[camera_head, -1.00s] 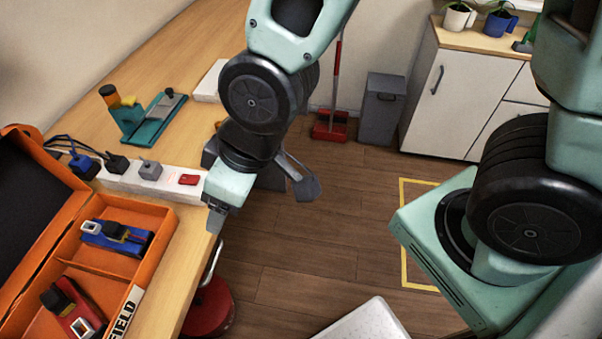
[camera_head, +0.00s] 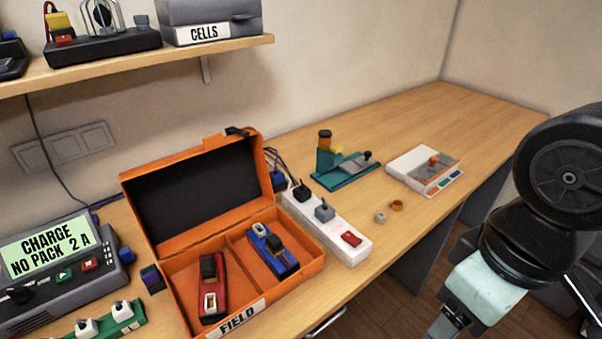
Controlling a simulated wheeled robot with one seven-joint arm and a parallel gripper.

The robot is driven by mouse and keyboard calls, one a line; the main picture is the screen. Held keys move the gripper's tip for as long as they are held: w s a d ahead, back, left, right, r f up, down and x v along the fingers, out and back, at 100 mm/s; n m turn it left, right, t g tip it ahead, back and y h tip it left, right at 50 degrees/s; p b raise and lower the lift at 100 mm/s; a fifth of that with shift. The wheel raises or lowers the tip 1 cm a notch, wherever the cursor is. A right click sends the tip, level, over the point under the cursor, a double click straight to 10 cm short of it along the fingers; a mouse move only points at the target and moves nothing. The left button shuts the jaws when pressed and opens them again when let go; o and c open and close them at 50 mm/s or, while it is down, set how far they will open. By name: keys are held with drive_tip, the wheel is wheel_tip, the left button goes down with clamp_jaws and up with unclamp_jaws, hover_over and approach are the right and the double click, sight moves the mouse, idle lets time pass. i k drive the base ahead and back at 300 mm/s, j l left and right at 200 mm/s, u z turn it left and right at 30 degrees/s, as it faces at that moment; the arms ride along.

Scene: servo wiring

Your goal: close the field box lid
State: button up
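The orange field box (camera_head: 318,266) stands on the workbench, with a white FIELD label on its front. Its lid (camera_head: 200,197) is open and upright, leaning back a little, with a dark inner lining and a dark latch at its top edge. A red device (camera_head: 213,288) lies in the left compartment and a blue device (camera_head: 272,250) in the right one. My gripper (camera_head: 445,325) is at the lower right, beyond the bench's front edge and well apart from the box. Its fingertips are partly cut off by the picture's bottom edge.
A power strip (camera_head: 337,239) with plugs lies right of the box. Behind it are a teal tool (camera_head: 345,170) and a white case (camera_head: 421,172). A charger (camera_head: 65,275) stands left of the box. A shelf (camera_head: 235,46) with a CELLS box hangs above. The bench's far right is clear.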

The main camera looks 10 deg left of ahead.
sight(178, 201)
drive_tip(key=u, duration=1.3)
